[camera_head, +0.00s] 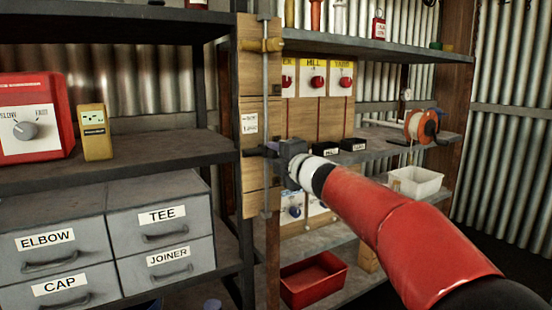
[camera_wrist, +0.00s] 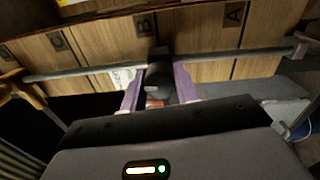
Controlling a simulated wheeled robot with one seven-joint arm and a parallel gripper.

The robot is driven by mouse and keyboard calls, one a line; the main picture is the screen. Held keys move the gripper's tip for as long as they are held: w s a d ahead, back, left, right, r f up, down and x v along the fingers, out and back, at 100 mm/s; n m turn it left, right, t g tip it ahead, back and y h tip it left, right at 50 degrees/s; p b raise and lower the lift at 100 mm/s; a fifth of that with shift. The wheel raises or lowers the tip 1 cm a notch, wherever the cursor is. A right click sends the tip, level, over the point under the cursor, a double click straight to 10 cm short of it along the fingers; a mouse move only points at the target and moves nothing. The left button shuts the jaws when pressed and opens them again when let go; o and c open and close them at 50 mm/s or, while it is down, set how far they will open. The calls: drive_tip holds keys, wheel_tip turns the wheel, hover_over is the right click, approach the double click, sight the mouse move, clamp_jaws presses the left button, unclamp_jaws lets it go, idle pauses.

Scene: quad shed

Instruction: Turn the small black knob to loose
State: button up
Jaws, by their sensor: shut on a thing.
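A small black knob (camera_wrist: 158,78) sits on a thin metal rod in front of wooden boards. In the wrist view it is between the two pale purple fingers of my gripper (camera_wrist: 158,92), which is shut on it. In the head view my gripper (camera_head: 273,149) reaches the upright rod (camera_head: 264,95) from the right, at the wooden post. A dark piece shows left of the rod there, but the gripper hides most of the knob. A small white label (camera_head: 250,123) is on the post just above; its text is too small to read surely.
A yellow-brown fitting (camera_head: 262,45) is on the rod higher up. Behind are panels with red knobs (camera_head: 317,82), black trays (camera_head: 352,145), an orange reel (camera_head: 420,125) and a white bin (camera_head: 416,183). A red tray (camera_head: 312,279) is below. Grey drawers (camera_head: 161,232) stand at left.

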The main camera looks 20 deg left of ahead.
drive_tip(key=shift+n, duration=0.5)
drive_tip(key=o, duration=1)
drive_tip(key=b+v, duration=0.1)
drive_tip(key=v, duration=0.7)
drive_tip(key=shift+b, duration=0.3)
